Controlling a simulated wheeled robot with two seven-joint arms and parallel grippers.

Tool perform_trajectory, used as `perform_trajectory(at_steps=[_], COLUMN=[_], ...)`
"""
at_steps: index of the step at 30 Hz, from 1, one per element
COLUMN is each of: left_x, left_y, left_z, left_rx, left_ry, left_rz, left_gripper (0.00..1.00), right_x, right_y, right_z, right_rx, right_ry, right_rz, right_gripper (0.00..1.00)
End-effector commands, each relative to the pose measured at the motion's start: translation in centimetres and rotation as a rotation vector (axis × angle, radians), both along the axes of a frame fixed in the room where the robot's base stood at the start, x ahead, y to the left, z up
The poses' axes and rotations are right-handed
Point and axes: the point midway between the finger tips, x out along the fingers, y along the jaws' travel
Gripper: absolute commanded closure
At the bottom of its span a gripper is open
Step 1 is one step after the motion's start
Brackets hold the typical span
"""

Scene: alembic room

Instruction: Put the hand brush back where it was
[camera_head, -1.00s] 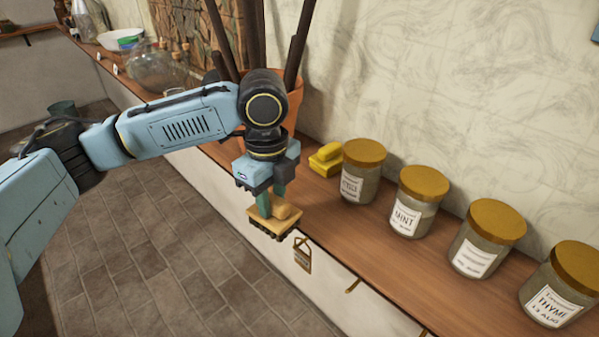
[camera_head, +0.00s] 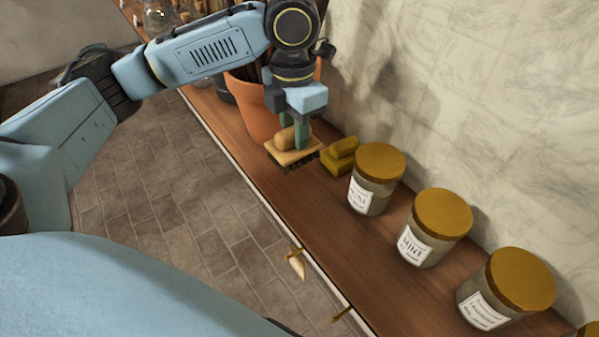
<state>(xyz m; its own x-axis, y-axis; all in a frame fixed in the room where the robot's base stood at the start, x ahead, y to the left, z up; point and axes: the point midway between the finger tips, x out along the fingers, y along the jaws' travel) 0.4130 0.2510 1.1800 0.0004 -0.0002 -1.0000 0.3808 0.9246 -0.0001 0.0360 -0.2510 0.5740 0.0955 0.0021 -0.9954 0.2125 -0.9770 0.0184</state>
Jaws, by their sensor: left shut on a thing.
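My left gripper (camera_head: 295,133) points down and is shut on the hand brush (camera_head: 290,153). The brush has a pale wooden base with a rounded wooden handle on top and dark bristles underneath. It is over the wooden shelf (camera_head: 260,166), between the terracotta pot and the yellow blocks. I cannot tell whether the bristles touch the shelf. My right gripper is not in view.
A terracotta pot (camera_head: 254,110) stands behind the brush, partly hidden by my arm. Stacked yellow blocks (camera_head: 341,157) are close to its right. Jars with wooden lids (camera_head: 374,177) line the wall side.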

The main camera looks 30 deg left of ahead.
Motion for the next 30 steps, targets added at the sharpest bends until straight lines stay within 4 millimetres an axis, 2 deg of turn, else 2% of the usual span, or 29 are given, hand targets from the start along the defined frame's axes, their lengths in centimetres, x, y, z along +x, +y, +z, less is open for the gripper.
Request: perform_trajectory(at_steps=[6, 14, 19, 30], left_x=[-0.1, -0.1, -0.1, -0.1], left_y=[0.1, 0.0, 0.0, 0.0], left_z=[-4.2, -6.4, -8.9, -9.5], left_rx=[0.002, 0.0, 0.002, 0.001], left_ry=[0.005, 0.003, 0.004, 0.002], left_rz=[-0.004, -0.003, -0.002, -0.003], left_gripper=[0.94, 0.94, 0.94, 0.94], right_x=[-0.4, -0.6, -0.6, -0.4], right_y=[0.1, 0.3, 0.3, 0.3], right_z=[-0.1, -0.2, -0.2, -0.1], right_rx=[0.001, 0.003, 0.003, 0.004], right_ry=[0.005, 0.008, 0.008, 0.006], right_rz=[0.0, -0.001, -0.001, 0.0], right_gripper=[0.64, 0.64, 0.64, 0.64])
